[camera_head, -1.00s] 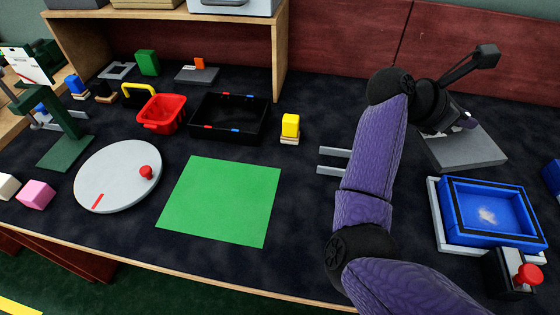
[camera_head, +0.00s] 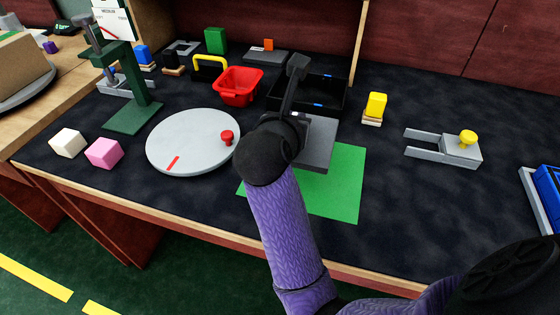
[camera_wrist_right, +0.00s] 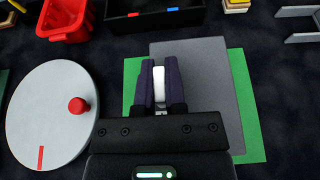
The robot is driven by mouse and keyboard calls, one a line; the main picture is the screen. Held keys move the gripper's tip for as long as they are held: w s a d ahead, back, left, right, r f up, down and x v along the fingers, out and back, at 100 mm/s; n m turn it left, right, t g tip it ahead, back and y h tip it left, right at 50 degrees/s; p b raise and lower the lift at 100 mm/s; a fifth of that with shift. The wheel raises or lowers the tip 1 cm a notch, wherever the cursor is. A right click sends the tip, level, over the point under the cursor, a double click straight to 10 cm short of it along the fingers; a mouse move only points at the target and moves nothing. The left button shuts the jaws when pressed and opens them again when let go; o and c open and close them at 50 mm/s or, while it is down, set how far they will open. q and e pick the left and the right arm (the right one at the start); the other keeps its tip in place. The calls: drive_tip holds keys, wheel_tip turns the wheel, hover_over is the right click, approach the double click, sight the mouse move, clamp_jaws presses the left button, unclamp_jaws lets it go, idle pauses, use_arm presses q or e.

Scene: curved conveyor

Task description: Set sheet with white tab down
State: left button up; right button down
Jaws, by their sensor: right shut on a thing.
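The grey sheet (camera_head: 318,152) is over the green mat (camera_head: 344,185), covering part of it. In the right wrist view the sheet (camera_wrist_right: 205,70) lies flat-looking, and its white tab (camera_wrist_right: 160,88) sits between the two dark fingers of my right gripper (camera_wrist_right: 159,75), which is shut on it. The mat (camera_wrist_right: 243,110) shows along the sheet's sides. I cannot tell whether the sheet touches the mat or hangs just above it. In the head view my dark wrist hides the tab and part of the sheet. My left gripper is not in view.
The round grey turntable (camera_head: 190,150) with a red knob is left of the mat. A red basket (camera_head: 238,88) and black tray (camera_head: 335,95) stand behind. A yellow block (camera_head: 376,104) and grey fork with yellow knob (camera_head: 460,150) are to the right, with free dark tabletop around them.

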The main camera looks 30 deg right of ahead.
wheel_tip(320, 180, down, 8)
drive_tip(key=b, duration=0.3)
drive_tip(key=shift+d+r+b, duration=0.1)
drive_tip(key=shift+r+b, duration=0.1)
drive_tip(key=shift+b, duration=0.1)
drive_tip(key=shift+r, duration=0.3)
drive_tip(key=shift+f, duration=0.1)
drive_tip(key=c, duration=1.1)
unclamp_jaws()
drive_tip(key=o, duration=0.4)
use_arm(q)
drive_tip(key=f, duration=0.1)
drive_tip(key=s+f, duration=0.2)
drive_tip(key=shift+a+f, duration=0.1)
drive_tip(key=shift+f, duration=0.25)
